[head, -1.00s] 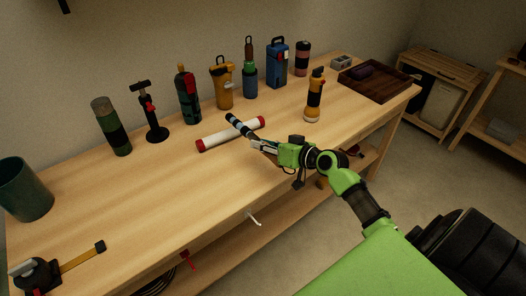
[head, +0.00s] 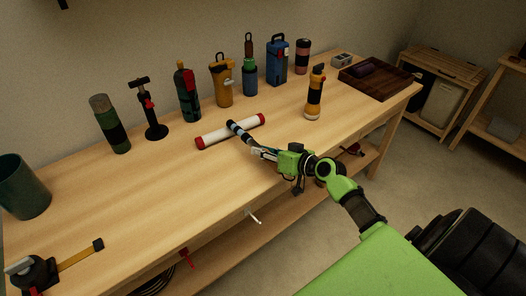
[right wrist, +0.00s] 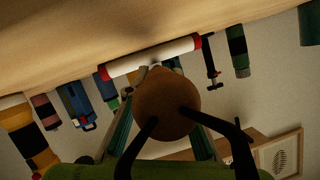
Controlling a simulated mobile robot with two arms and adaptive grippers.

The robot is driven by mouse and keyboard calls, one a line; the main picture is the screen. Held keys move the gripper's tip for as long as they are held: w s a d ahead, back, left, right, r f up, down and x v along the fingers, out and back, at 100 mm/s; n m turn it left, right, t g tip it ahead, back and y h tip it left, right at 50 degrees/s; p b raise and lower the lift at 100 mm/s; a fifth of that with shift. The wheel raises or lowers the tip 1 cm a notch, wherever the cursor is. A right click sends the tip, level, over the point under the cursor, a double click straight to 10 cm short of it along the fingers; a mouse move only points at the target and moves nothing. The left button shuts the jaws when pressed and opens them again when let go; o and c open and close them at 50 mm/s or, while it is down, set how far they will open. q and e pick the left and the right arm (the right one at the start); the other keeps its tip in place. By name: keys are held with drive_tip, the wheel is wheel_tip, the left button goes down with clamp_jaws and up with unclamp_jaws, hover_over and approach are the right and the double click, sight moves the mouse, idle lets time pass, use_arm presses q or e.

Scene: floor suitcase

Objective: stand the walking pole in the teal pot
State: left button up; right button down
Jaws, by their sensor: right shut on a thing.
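The walking pole (head: 239,131) is a short stick with dark, blue and white bands. My right gripper (head: 262,152) is shut on it near its lower end. The pole slants up and left across a white tube, and I cannot tell whether they touch. In the right wrist view a round brown knob (right wrist: 168,105), apparently the pole's near end, sits between the dark fingers and hides much of the shaft. The teal pot (head: 24,188) stands upright at the bench's far left, well away from the pole. Its edge also shows in the right wrist view (right wrist: 310,22). My left gripper is out of view.
The white tube with red ends (head: 212,136) lies on the wooden bench (head: 150,200). A green bottle (head: 110,124), a black pump (head: 152,115) and several other upright items line the back. A tape measure (head: 35,275) lies front left. The bench between pot and tube is clear.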

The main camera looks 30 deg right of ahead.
drive_tip(key=c, duration=1.8)
unclamp_jaws()
drive_tip(key=shift+o, duration=0.2)
